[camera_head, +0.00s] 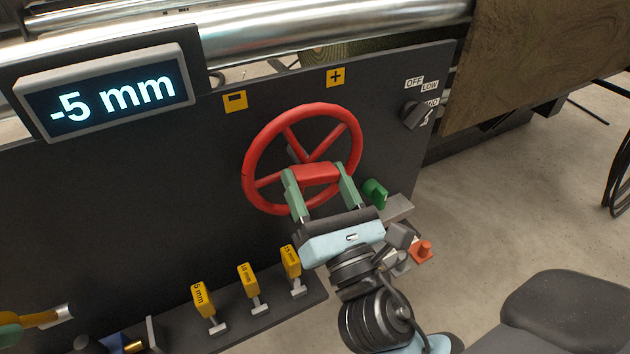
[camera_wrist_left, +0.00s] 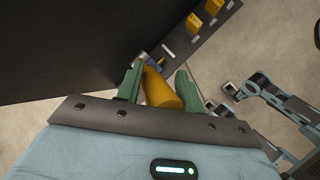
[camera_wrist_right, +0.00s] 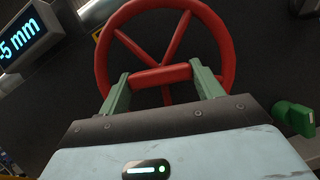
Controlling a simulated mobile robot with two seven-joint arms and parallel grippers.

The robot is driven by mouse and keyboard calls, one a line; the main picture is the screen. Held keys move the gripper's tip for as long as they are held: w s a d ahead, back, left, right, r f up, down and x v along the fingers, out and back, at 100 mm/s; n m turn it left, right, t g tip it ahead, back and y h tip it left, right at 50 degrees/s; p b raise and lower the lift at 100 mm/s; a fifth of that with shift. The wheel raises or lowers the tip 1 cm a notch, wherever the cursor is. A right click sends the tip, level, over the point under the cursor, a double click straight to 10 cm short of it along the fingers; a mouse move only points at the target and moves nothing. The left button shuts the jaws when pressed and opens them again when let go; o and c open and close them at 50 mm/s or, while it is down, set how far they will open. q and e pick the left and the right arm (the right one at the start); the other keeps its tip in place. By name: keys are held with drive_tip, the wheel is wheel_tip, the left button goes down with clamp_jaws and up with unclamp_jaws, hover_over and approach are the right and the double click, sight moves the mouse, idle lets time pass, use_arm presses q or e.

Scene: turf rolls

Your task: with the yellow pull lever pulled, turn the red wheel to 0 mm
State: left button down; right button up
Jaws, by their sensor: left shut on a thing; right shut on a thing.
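The red wheel (camera_head: 261,135) is on the dark panel in the head view, below the minus and plus labels. The display (camera_head: 110,93) reads -5 mm. My right gripper (camera_head: 319,176) is shut on the wheel's hub block; the right wrist view shows the fingers on both ends of the red block (camera_wrist_right: 160,76). The yellow pull lever (camera_wrist_left: 160,90) is between the fingers of my left gripper (camera_wrist_left: 157,84), which is shut on it. In the head view the lever (camera_head: 42,318) shows at the lower left edge, with most of the left gripper out of frame.
Yellow blocks marked 5 mm (camera_head: 203,299), 10 mm (camera_head: 248,277) and 15 mm (camera_head: 291,260) stand on a ledge below the wheel. A green knob (camera_head: 376,193) is close to the right of my right gripper. A selector switch (camera_head: 416,115) is at the upper right.

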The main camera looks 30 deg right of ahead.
drive_tip(key=shift+d+f+m+g+h, duration=0.1)
drive_tip(key=shift+m+g+h, duration=0.15)
drive_tip(key=shift+m+h, duration=0.65)
drive_tip(key=shift+d+m+g+h, duration=0.1)
drive_tip(key=shift+m+g+h, duration=0.25)
drive_tip(key=shift+m, duration=1.05)
drive_tip(key=shift+c, duration=0.5)
drive_tip(key=o, duration=1.4)
drive_tip(key=shift+a, duration=0.1)
drive_tip(key=shift+r, duration=0.5)
wheel_tip(320, 180, up, 9)
